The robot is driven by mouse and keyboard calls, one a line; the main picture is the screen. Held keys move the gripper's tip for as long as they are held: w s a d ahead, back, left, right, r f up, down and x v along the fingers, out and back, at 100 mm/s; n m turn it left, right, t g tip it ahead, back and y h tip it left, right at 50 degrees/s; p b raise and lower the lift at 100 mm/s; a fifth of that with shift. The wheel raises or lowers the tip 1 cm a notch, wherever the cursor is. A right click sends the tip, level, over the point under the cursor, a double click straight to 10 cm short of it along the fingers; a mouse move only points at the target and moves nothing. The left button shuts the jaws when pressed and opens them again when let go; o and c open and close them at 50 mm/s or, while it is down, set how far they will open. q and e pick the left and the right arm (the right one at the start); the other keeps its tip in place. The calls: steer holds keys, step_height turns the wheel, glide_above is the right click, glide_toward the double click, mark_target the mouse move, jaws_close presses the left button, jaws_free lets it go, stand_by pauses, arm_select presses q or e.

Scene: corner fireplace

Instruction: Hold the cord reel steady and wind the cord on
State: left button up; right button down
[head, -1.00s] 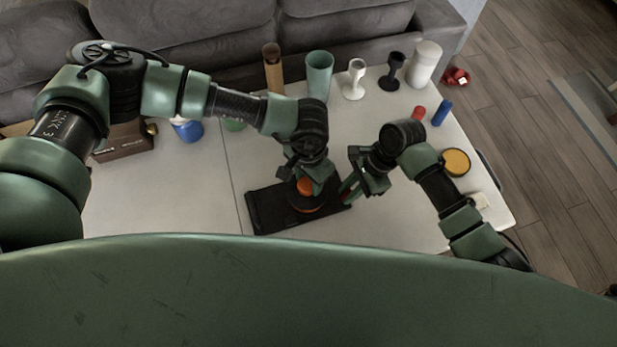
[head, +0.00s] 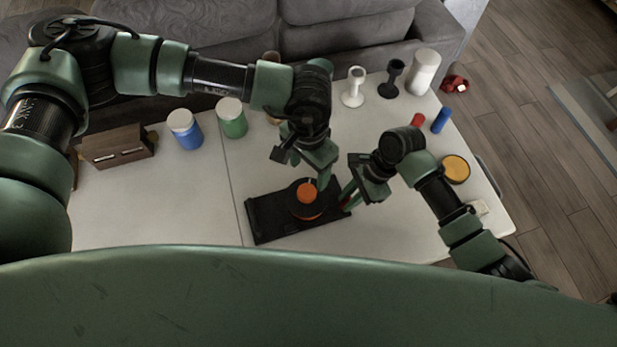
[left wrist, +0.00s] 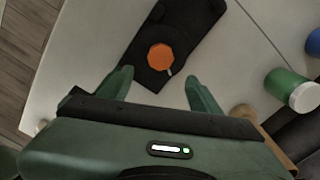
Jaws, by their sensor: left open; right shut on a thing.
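The cord reel has a flat black base (head: 268,219) lying on the white table, with a dark round drum and an orange knob (head: 308,192) on top. The knob also shows in the left wrist view (left wrist: 160,57). My left gripper (head: 324,181) is open and empty, just behind and above the knob. In the left wrist view its fingertips (left wrist: 156,78) are apart, with the knob beyond the gap. My right gripper (head: 347,197) is shut at the right end of the base, beside a small red patch; its exact hold is partly hidden. I cannot make out the cord.
Blue (head: 186,130) and green (head: 231,118) jars and a brown box (head: 117,147) stand at the back left. White (head: 353,87) and black (head: 391,79) goblets and a white cylinder (head: 423,72) stand at the back right. A yellow-topped round thing (head: 456,169) lies right. The front left table is clear.

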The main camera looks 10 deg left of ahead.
arm_select(q)
steer(key=shift+r, duration=1.45)
arm_select(e)
steer(key=c, duration=1.3)
jaws_free()
steer(key=shift+o, duration=0.2)
steer(key=o, duration=0.6)
